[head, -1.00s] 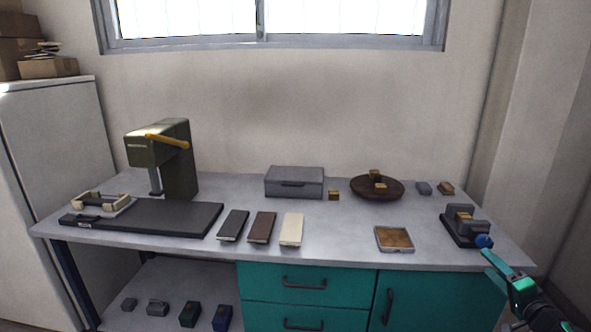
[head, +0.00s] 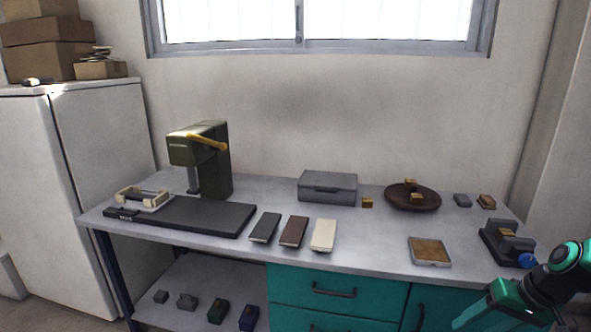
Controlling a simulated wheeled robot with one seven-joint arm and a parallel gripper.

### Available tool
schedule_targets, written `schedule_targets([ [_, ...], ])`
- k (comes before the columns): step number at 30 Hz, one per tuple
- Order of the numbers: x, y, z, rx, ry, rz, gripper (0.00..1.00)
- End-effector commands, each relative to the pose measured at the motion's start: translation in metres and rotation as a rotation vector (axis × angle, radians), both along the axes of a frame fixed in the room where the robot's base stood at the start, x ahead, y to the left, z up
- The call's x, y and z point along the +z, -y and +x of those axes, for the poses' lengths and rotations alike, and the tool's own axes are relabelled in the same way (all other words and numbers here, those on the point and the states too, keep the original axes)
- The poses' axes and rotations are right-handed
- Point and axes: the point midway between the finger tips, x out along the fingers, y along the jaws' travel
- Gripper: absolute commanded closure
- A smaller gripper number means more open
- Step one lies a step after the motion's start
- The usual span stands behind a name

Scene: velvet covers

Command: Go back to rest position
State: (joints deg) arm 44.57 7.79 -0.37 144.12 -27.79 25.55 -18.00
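My arm shows at the lower right in the head view, in front of the teal cabinet. The end of my gripper (head: 468,322) is at the bottom edge of the picture, below the table top's front edge. Its fingertips are cut off or too small to read, so I cannot tell whether it is open or shut. I see nothing clearly held in it.
The grey table (head: 370,247) bears a green press (head: 215,165), a black mat (head: 205,215), three coloured blocks, a grey box (head: 328,187), a brown round dish (head: 425,200), a shallow tray (head: 430,262) and a dark device (head: 505,240). A white cabinet (head: 95,190) stands left.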

Motion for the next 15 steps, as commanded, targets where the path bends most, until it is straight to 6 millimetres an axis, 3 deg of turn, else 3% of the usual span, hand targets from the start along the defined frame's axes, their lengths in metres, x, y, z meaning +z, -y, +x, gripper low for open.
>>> schedule_targets([
  [15, 0.093, -0.007, -0.117, -0.165, -0.273, -0.247, 0.44],
])
